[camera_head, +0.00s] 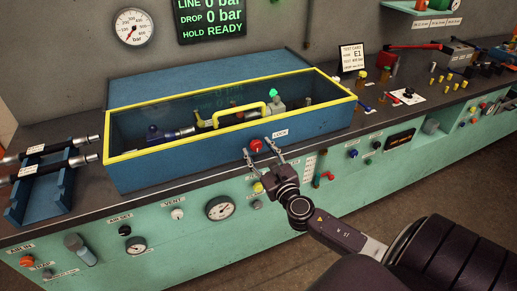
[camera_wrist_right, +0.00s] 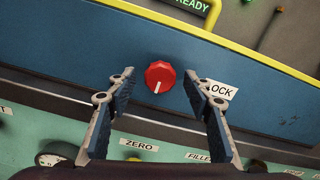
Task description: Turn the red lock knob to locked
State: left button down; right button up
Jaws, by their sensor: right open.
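The red lock knob (camera_head: 256,145) is on the front of the blue test box (camera_head: 180,165), beside a white LOCK label (camera_head: 280,133). In the right wrist view the knob (camera_wrist_right: 160,75) is round, with a white pointer line aimed down and slightly left. My right gripper (camera_head: 262,155) is open, its fingers on either side of the knob. In the wrist view the two fingertips (camera_wrist_right: 158,78) flank the knob with a gap on each side; nothing is held. My left gripper is not in view.
The box's clear lid with yellow frame (camera_head: 135,152) and handle is closed over fittings. Hoses lie on a blue rack (camera_head: 42,210) at the left. Below are gauges (camera_head: 220,208) and knobs on the green panel. Small parts and tools occupy the bench at right.

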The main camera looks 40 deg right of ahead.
jog(key=shift+w, duration=0.2)
jog(key=c, duration=1.2)
jog(key=shift+o, duration=0.2)
